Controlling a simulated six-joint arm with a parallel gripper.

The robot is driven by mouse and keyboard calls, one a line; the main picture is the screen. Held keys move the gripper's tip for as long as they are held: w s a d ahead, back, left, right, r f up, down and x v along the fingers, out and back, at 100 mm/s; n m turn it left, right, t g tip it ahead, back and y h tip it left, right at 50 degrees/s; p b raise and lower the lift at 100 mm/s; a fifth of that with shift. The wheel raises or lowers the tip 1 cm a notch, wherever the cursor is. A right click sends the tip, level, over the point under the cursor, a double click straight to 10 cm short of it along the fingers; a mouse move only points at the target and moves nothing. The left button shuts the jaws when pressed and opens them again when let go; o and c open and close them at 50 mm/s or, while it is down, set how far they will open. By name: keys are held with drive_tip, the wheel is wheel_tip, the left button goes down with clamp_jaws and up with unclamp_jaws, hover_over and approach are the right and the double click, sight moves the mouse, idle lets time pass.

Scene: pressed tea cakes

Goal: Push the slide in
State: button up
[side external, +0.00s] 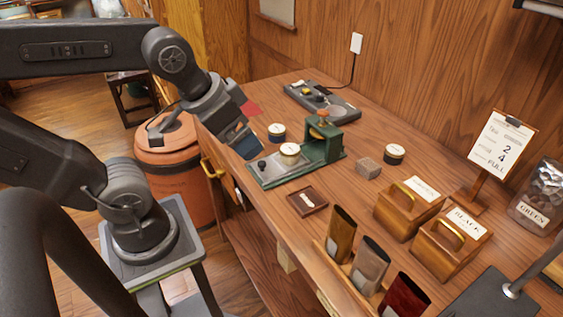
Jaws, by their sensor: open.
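A green press (322,142) with a wooden knob on top stands on the wooden counter. Its pale metal slide (274,171) sticks out to the left of the press frame, with a small dark knob near its outer end. A round pot with a pale top (290,152) sits on the slide, outside the frame. My gripper (248,150) is open above the slide's outer left end, with blue on its fingers. The gap between the fingers is hard to see from here. I cannot tell if it touches the slide.
Another pale-topped pot (277,132) stands behind the slide and one (395,153) right of the press. A scale (322,100) lies at the back. A brown block (369,167), small dark tray (307,200), wooden boxes (408,208) and upright pouches (370,262) occupy the counter.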

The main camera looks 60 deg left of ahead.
drive_tip(key=shift+c, duration=0.2)
drive_tip(key=shift+w+a, duration=0.1)
drive_tip(key=shift+c, duration=0.7)
drive_tip(key=w+a+n+g, duration=0.1)
drive_tip(key=w+a, duration=0.1)
drive_tip(key=w+a+f+n+g, duration=0.1)
drive_tip(key=w+n, duration=0.1)
drive_tip(key=w+a+n+g, duration=0.1)
drive_tip(key=w+a, duration=0.1)
drive_tip(key=shift+a+f+n+y, duration=0.2)
drive_tip(key=shift+a+n+y, duration=0.1)
drive_tip(key=shift+n, duration=0.1)
drive_tip(key=c, duration=0.5)
drive_tip(key=shift+o, duration=0.2)
drive_tip(key=n+g, duration=0.3)
drive_tip(key=n, duration=0.1)
approach(262, 162)
drive_tip(key=f, duration=0.9)
drive_tip(key=shift+s+a, duration=0.2)
drive_tip(key=shift+a, duration=0.05)
drive_tip(key=shift+r, duration=0.1)
clamp_jaws()
